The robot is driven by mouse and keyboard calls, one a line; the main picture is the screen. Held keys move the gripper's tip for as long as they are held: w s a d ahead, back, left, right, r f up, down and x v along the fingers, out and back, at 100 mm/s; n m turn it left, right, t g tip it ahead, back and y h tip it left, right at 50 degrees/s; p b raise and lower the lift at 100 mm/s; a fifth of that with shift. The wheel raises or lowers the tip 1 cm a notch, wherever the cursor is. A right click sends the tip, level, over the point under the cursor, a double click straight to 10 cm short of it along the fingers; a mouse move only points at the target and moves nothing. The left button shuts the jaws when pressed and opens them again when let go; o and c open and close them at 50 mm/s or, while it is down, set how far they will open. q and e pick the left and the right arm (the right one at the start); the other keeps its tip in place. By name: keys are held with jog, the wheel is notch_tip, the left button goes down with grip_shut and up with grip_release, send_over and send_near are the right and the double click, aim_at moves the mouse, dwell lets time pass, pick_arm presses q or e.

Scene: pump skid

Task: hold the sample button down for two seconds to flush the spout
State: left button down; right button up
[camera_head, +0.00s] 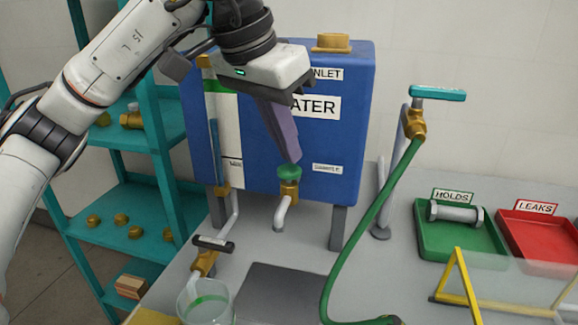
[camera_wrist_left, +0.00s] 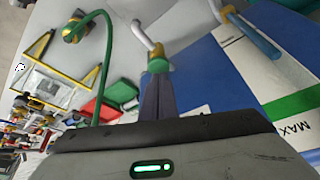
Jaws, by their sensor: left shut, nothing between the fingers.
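The sample button (camera_head: 289,171) is a green cap on a brass fitting (camera_head: 289,190) with a grey pipe, at the front of the blue water tank (camera_head: 340,140). My left gripper (camera_head: 294,158) is shut and empty, fingers pointing down, with its tips at the top of the button. They look in contact or nearly so; I cannot tell if the button is pressed. In the left wrist view the green button (camera_wrist_left: 158,65) sits right at the fingertips (camera_wrist_left: 158,79). A clear beaker (camera_head: 205,308) with a green band stands at the front, below a brass valve (camera_head: 204,263) with a black handle.
A green hose (camera_head: 372,215) hangs from a teal-handled valve (camera_head: 437,93) to the right. Green (camera_head: 458,245) and red (camera_head: 540,238) trays and a yellow frame (camera_head: 466,285) lie further right. A teal shelf (camera_head: 120,205) stands at left.

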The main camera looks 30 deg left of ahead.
pick_arm(q)
jog(key=shift+f, duration=0.2)
dwell(0.5)
jog(key=shift+f+b, duration=0.6)
jog(key=shift+f, duration=0.05)
dwell(2.4)
jog(key=shift+r+p, duration=0.85)
notch_tip(320, 180, up, 5)
jog(key=p, duration=0.4)
jog(key=shift+p, duration=0.35)
